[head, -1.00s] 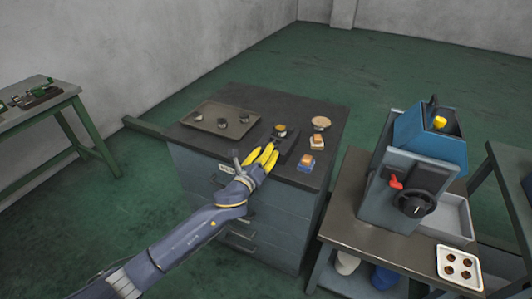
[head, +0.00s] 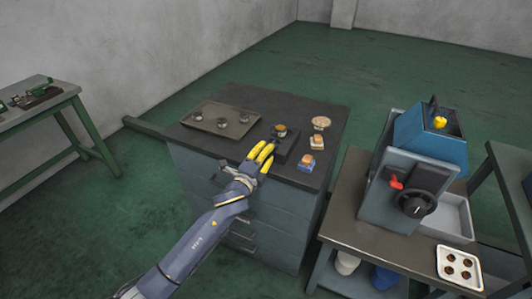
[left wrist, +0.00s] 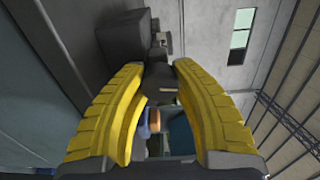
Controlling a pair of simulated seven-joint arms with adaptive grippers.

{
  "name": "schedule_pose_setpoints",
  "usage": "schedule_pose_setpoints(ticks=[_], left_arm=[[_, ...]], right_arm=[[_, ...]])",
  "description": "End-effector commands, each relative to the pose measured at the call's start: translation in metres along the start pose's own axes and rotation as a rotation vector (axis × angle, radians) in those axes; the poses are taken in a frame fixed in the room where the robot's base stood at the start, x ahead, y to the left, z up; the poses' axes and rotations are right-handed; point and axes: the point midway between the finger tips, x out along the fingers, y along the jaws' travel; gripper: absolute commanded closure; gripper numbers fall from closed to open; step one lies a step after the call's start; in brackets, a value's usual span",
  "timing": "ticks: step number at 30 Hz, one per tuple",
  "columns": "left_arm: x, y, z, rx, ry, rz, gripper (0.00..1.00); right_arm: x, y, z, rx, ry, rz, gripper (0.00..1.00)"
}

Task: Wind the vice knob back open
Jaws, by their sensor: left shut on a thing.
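The dark vice (head: 286,144) stands on the top of the grey drawer cabinet, with a small round brass-coloured piece (head: 280,130) at its upper end. My left gripper (head: 262,154), with yellow fingers, is at the vice's near left side. In the left wrist view my left gripper (left wrist: 160,80) has its fingers on both sides of the dark round vice knob (left wrist: 160,88) and is shut on it. The dark body of the vice (left wrist: 126,40) shows beyond the fingertips. In the head view the fingers hide the knob. My right gripper is not in view.
A blue machine (head: 430,140) with a black dial stands on a bench at right, near a white tray (head: 442,274).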

Motion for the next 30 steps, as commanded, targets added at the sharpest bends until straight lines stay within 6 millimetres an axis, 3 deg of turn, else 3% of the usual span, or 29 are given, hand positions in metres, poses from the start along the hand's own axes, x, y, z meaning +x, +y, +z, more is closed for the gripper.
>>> schedule_pose_setpoints(ticks=[12, 29, 30], left_arm=[[-0.0011, 0.0036, -0.0058, -0.181, 0.008, 0.006, 1.0], [-0.0008, 0.0025, -0.0066, -0.208, 0.01, 0.005, 1.0], [-0.0008, 0.0025, -0.0066, -0.208, 0.01, 0.005, 0.7]], right_arm=[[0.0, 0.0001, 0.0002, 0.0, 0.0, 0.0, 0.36], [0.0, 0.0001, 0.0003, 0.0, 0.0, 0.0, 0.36], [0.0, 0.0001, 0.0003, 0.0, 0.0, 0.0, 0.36]])
